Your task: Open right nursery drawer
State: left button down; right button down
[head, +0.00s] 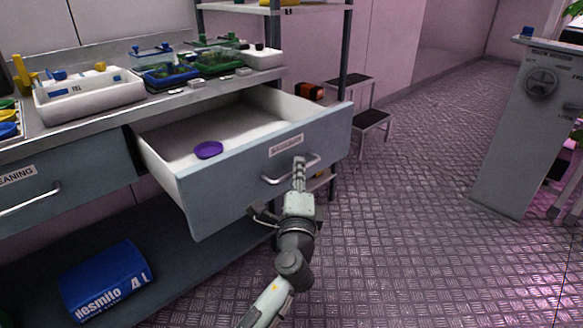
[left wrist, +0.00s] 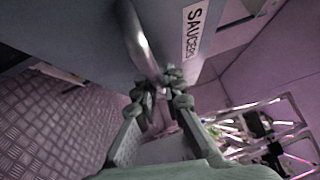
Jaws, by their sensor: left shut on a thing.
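The right drawer (head: 225,196) under the bench is pulled well out, its white inside showing. Its grey-blue front carries a metal bar handle (head: 313,161) and a label that reads "SAUCERS" in the left wrist view (left wrist: 194,30). My left gripper (head: 299,172) is at the front of the drawer, shut on the handle. The left wrist view shows the handle (left wrist: 140,42) running in between the two fingers (left wrist: 162,88). A purple saucer (head: 208,149) lies inside the drawer. My right gripper is not in view.
The left drawer (head: 85,178) is closed. White and coloured trays (head: 90,97) stand on the bench top. A blue bag (head: 105,280) lies on the lower shelf. A small step stool (head: 372,118) stands behind the drawer. The metal floor to the right is clear up to a grey cabinet (head: 525,140).

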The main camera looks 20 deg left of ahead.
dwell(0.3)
pick_arm(q)
jog(key=c, duration=1.6)
grip_release()
jog(key=shift+s, duration=0.1)
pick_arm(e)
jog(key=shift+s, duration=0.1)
pick_arm(q)
jog(key=v, duration=1.2)
